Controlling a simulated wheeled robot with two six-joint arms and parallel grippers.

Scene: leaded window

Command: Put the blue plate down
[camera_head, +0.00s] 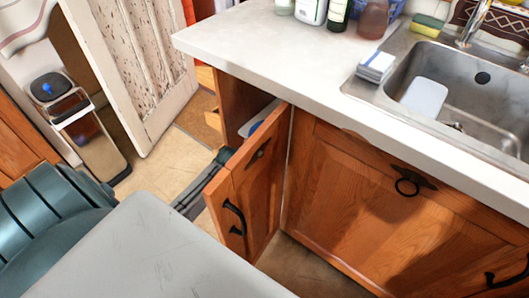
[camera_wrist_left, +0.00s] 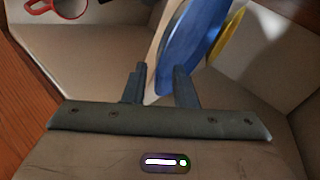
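The blue plate (camera_wrist_left: 192,50) stands on edge in the left wrist view, with a pale strip along its left side. My left gripper (camera_wrist_left: 160,80) has one finger on each side of its lower edge and appears shut on it. A yellow round edge (camera_wrist_left: 232,35) shows just behind it to the right. In the head view only a small blue patch of the plate (camera_head: 256,127) shows inside the open cabinet (camera_head: 235,100). My left arm reaches in behind the cabinet door (camera_head: 245,190), which hides the gripper there. My right gripper is in neither view.
The open door stands close to my left arm. The counter (camera_head: 270,40) overhangs the cabinet. A red cup-like thing (camera_wrist_left: 65,8) is in the wrist view's upper left.

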